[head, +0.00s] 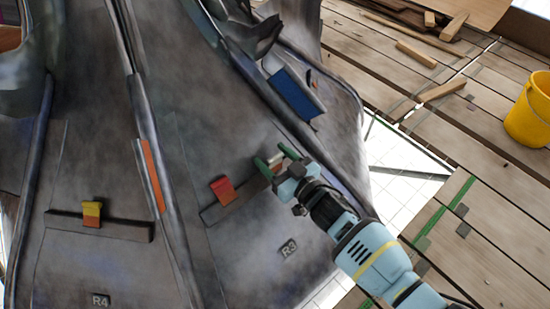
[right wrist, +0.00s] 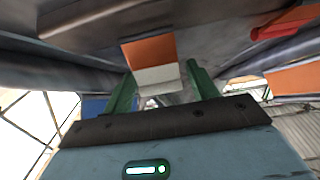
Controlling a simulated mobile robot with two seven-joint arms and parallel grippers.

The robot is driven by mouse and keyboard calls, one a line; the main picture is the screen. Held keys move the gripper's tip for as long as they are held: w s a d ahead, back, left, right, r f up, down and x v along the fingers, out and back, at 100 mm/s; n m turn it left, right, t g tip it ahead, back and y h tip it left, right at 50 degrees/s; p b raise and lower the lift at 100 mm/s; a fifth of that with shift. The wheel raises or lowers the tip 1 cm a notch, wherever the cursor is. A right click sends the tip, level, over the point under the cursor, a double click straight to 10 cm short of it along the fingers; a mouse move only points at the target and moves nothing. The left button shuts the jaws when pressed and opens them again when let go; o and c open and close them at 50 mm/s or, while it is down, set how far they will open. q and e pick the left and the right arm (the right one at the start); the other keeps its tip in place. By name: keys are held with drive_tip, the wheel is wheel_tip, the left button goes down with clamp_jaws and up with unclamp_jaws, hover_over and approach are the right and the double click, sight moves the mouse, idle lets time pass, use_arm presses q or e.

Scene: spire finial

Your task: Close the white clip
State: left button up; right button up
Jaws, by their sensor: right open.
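The white clip (right wrist: 158,77) shows in the right wrist view as a pale block below an orange plate (right wrist: 148,52). It lies between the two green fingers of my right gripper (right wrist: 160,71), with a gap visible on the right side. In the head view my right gripper (head: 275,157) is open at the right end of a dark rail on the R3 panel. There the clip is mostly hidden by the fingers, with only a small reddish and pale patch showing. I cannot tell whether the fingers touch it. My left gripper is not in view.
A red clip (head: 222,190) sits on the same rail, left of my gripper. A yellow and red clip (head: 92,213) is on the R4 panel's rail. A blue plate (head: 294,95) is above. A yellow bucket (head: 530,110) and loose wood lie on the planks at right.

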drive_tip(key=c, duration=0.9)
drive_tip(key=p, duration=0.2)
drive_tip(key=shift+a+g+h+p, duration=0.15)
drive_tip(key=shift+g+h+p, duration=0.15)
drive_tip(key=shift+p, duration=0.1)
drive_tip(key=p, duration=0.1)
drive_tip(key=g+h+p, duration=0.1)
drive_tip(key=p, duration=0.1)
drive_tip(key=shift+w+a+r, duration=0.1)
drive_tip(key=shift+w+a, duration=0.15)
drive_tip(key=shift+a, duration=0.05)
drive_tip(key=shift+w+a+f+g+h+p, duration=0.15)
drive_tip(key=shift+a+f+g+h+p, duration=0.2)
drive_tip(key=shift+g+p, duration=0.4)
drive_tip(key=shift+w+h+p, duration=0.1)
drive_tip(key=shift+h+p, duration=0.25)
drive_tip(key=shift+p, duration=0.1)
drive_tip(key=shift+f, duration=0.1)
drive_tip(key=shift+d, duration=0.1)
drive_tip(key=o, duration=0.9)
drive_tip(key=shift+w, duration=0.1)
